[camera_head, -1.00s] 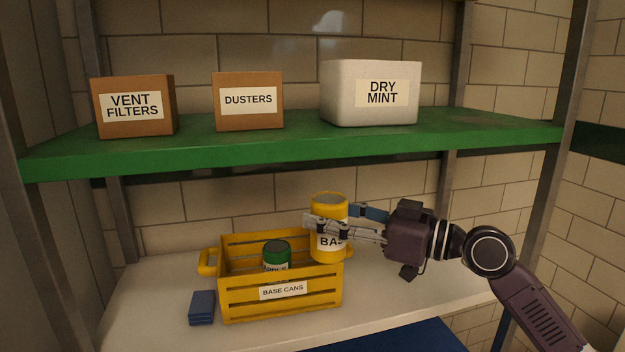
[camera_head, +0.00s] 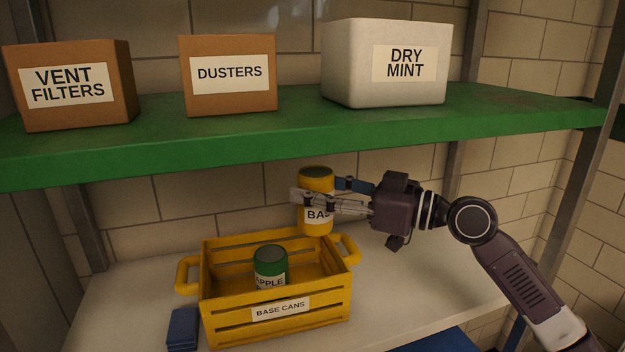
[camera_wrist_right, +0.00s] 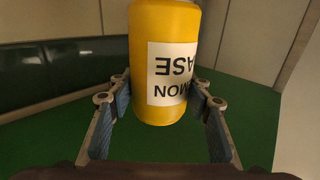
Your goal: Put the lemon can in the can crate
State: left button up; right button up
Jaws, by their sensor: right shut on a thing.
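The lemon can (camera_head: 316,222) is yellow with a white label and a grey top. My right gripper (camera_head: 318,198) is shut on it and holds it upright, at the back right of the can crate in the picture. In the right wrist view the can (camera_wrist_right: 178,107) sits between the fingers (camera_wrist_right: 165,92), its label upside down. The can crate (camera_head: 280,322) is yellow and slatted, labelled BASE CANS, and stands on the white lower shelf. A green apple can (camera_head: 270,266) stands inside it. My left gripper is not in view.
A green shelf (camera_head: 290,138) runs above, bearing a VENT FILTERS box (camera_head: 115,75), a DUSTERS box (camera_head: 240,98) and a white DRY MINT bin (camera_head: 345,70). A folded blue cloth (camera_head: 183,328) lies left of the crate. The crate has free room around the apple can.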

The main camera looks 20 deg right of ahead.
notch_tip(320, 180, down, 4)
jog(key=shift+r+b, duration=0.1)
jog(key=shift+b, duration=0.95)
jog(key=f+b, duration=0.1)
jog(key=f, duration=0.1)
jog(key=f+b, duration=0.1)
jog(key=f, duration=0.1)
jog(key=shift+w, duration=0.2)
jog(key=shift+f+b, duration=0.7)
jog(key=shift+f, duration=0.6)
jog(key=shift+b, duration=0.45)
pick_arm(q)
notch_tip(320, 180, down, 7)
pick_arm(e)
jog(key=shift+r, duration=0.1)
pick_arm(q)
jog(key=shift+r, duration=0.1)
